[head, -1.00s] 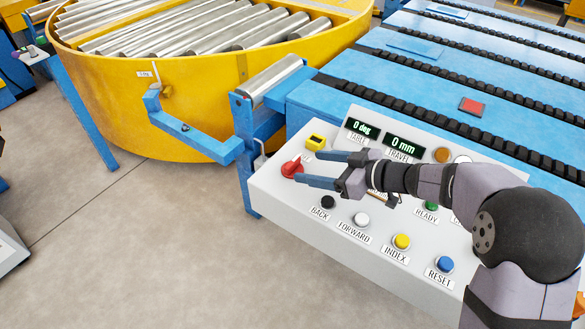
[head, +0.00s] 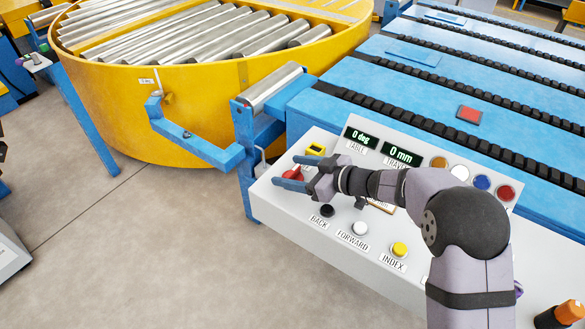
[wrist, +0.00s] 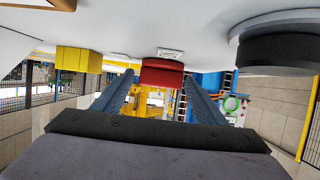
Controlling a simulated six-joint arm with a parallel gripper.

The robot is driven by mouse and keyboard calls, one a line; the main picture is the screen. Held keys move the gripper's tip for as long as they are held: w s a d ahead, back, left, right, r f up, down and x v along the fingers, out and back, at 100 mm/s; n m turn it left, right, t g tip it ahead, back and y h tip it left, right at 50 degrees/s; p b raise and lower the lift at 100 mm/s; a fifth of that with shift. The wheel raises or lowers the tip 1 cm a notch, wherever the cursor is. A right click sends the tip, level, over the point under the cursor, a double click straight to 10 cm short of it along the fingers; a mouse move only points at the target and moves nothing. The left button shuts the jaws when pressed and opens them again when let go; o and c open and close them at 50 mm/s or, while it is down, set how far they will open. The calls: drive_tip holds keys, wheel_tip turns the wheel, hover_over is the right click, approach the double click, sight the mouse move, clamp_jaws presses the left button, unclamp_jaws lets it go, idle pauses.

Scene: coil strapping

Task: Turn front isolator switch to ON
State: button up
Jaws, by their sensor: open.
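The isolator switch is a red knob (head: 292,174) at the left end of the white control panel (head: 340,262). In the head view it is partly hidden by my gripper (head: 298,172). My gripper is open, with its two blue fingers pointing left on either side of the knob. In the wrist view the red knob (wrist: 162,73) shows between and beyond the fingertips (wrist: 155,80). Whether the fingers touch it cannot be told. The knob's ON and OFF marks cannot be read.
A yellow block (head: 316,149) stands on the panel just behind the knob. A black button (head: 326,210), a white button (head: 360,229) and a yellow button (head: 400,249) lie along the panel's front. Displays read 0 deg and 0 mm. A yellow roller turntable (head: 200,110) stands behind left.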

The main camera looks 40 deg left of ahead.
drive_tip(key=shift+a+f, duration=0.1)
drive_tip(key=c, duration=1.1)
drive_tip(key=shift+o, duration=0.2)
